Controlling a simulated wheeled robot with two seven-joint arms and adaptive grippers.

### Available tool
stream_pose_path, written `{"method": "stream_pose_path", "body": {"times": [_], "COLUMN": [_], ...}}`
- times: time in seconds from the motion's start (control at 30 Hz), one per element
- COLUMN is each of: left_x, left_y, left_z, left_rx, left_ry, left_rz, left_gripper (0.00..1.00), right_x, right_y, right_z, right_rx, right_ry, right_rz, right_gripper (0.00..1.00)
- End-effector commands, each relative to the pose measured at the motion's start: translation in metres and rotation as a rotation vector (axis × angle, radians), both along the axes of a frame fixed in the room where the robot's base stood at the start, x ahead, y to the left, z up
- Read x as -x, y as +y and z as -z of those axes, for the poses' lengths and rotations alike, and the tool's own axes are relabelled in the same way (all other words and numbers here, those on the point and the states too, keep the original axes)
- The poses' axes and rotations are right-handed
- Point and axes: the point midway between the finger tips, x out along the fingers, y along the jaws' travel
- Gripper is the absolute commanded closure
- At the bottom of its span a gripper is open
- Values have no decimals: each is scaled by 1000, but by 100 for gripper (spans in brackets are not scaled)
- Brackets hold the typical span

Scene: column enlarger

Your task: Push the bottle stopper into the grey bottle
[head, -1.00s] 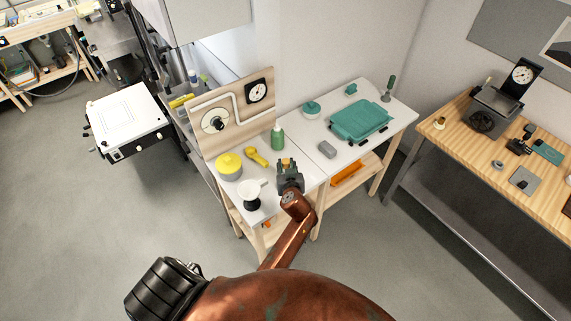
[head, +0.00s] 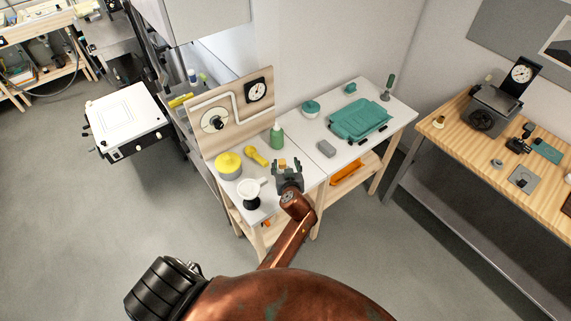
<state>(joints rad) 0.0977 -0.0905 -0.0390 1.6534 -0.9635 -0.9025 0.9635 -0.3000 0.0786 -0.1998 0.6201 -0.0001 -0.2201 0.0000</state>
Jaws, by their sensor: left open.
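My left gripper (head: 288,165) is over the front of the white bench, open, with its fingers spread. A small orange-tan piece (head: 282,163), perhaps the bottle stopper, shows between the fingers; I cannot tell whether it touches them or sits in a bottle. The grey bottle cannot be made out clearly; the gripper may hide it. My right gripper is not in view.
A green bottle (head: 277,138), a yellow scoop-like item (head: 256,156), a yellow-lidded grey pot (head: 228,165) and a white funnel (head: 250,190) stand near the gripper. A grey block (head: 326,149) and teal tray (head: 359,119) lie to the right.

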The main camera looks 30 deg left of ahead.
Motion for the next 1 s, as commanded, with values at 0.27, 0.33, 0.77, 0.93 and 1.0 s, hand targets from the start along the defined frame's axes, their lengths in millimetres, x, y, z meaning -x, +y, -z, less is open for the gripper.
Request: {"method": "stream_pose_path", "body": {"times": [0.27,0.33,0.77,0.93,1.0], "left_x": [5,6,10,7,6], "left_y": [-2,-3,-7,-5,-4], "left_z": [6,5,0,0,-1], "left_rx": [8,8,5,3,3], "left_ry": [10,10,6,5,4], "left_rz": [-3,-3,-1,-1,-1], "left_gripper": [46,46,46,46,46], "right_x": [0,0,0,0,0], "right_y": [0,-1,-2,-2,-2], "right_z": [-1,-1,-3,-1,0], "right_rx": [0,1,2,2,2], "right_ry": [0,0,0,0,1], "right_rz": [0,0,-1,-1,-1], "right_gripper": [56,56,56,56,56]}}
